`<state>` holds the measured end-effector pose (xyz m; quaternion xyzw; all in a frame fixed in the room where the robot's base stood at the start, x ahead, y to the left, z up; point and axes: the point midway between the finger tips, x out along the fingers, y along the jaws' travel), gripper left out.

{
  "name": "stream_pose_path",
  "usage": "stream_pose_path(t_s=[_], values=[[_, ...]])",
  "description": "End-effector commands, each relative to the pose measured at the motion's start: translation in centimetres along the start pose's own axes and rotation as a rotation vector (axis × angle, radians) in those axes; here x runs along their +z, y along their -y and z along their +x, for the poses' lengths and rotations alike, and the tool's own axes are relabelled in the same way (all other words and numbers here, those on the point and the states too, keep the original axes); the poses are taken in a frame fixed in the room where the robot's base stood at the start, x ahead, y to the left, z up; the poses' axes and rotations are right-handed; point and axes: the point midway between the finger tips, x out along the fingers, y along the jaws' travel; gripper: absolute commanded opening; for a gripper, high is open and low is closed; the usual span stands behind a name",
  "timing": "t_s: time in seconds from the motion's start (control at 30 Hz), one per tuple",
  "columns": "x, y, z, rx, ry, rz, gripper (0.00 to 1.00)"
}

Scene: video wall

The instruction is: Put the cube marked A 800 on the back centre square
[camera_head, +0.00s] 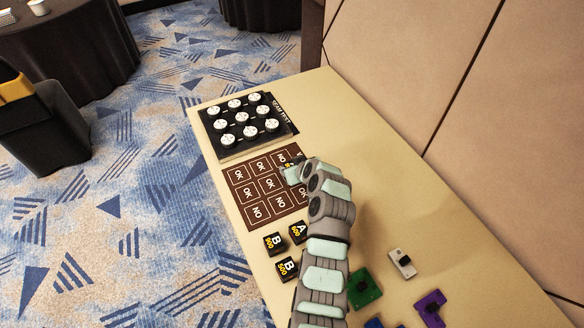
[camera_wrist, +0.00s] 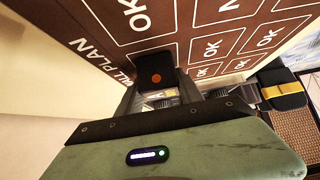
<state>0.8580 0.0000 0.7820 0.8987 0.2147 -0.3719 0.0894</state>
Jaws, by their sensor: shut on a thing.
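A dark brown board (camera_head: 269,186) with rows of white-outlined squares reading OK or NO lies on the cream table. My gripper (camera_wrist: 160,92) is shut on a black cube (camera_wrist: 157,74) with an orange dot on the face towards the wrist camera. The marking on this cube cannot be read. The gripper is over the right side of the board in the head view and hides some squares there. I cannot tell whether the cube touches the board. Loose black cubes lie near the board: B 900 (camera_head: 274,243), A 600 (camera_head: 298,232) and B 500 (camera_head: 287,268).
A black tray (camera_head: 206,116) with several white round buttons sits beyond the board. Green (camera_head: 364,290), purple (camera_head: 431,308) and white (camera_head: 402,263) pieces lie right of my arm. A panelled wall (camera_head: 420,70) borders the table. The table's right side is mostly clear.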

Motion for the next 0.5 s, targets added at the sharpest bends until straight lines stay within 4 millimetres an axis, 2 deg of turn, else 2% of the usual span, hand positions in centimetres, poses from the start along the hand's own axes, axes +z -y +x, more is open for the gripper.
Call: stream_pose_path(t_s=[0.03,0.07,0.3,0.5], values=[[0.25,0.00,0.25,0.000,0.000,0.000,0.01],[0.14,0.00,0.14,0.000,0.000,0.000,0.46],[0.12,0.01,0.10,0.000,0.000,0.000,0.65],[0.11,0.00,0.09,0.000,0.000,0.000,0.65]])
